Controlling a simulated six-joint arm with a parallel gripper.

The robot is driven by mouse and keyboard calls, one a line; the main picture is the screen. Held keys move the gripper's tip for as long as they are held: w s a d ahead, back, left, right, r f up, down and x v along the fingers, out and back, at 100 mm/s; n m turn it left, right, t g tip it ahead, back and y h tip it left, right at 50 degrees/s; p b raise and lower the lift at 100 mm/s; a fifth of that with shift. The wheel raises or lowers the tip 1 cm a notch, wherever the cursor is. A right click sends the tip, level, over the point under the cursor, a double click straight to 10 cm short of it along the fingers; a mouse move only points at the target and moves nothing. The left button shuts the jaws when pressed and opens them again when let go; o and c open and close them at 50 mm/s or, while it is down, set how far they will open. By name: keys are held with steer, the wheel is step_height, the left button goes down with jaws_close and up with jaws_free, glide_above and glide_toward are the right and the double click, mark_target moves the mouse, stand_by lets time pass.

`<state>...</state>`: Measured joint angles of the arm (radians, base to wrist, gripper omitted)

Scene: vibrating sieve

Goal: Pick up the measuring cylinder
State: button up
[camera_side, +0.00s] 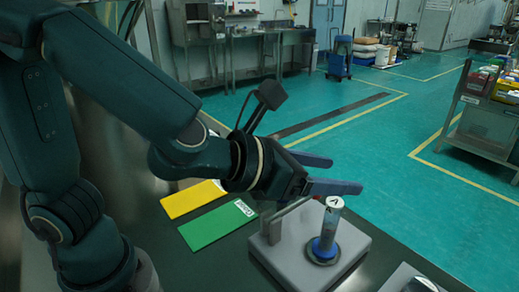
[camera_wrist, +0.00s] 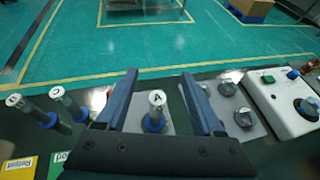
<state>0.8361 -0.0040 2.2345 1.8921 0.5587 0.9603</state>
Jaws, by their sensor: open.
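A clear measuring cylinder (camera_side: 329,232) with a white cap marked A and a blue foot stands upright on a grey base in the side view. In the wrist view the same cylinder (camera_wrist: 156,112) shows between the fingers, with a blue ring around it. My gripper (camera_side: 345,174) is open and empty; its two dark blue fingers point to the right, with their tips close to and slightly above the cap in the side view. In the wrist view my gripper (camera_wrist: 160,73) has one finger on each side of the cylinder. I cannot tell whether they touch it.
The grey base (camera_side: 277,259) sits on the dark table. Two similar cylinders (camera_wrist: 66,101) (camera_wrist: 21,106) stand at left in the wrist view. A grey plate with knobs (camera_wrist: 230,116) and a white control box (camera_wrist: 276,98) lie right. Yellow (camera_side: 188,201) and green (camera_side: 212,227) cards lie flat.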

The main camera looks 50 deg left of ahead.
mark_target(328, 206)
step_height(328, 206, down, 6)
steer(key=shift+f, duration=0.1)
steer(key=shift+x, duration=2.55)
jaws_close()
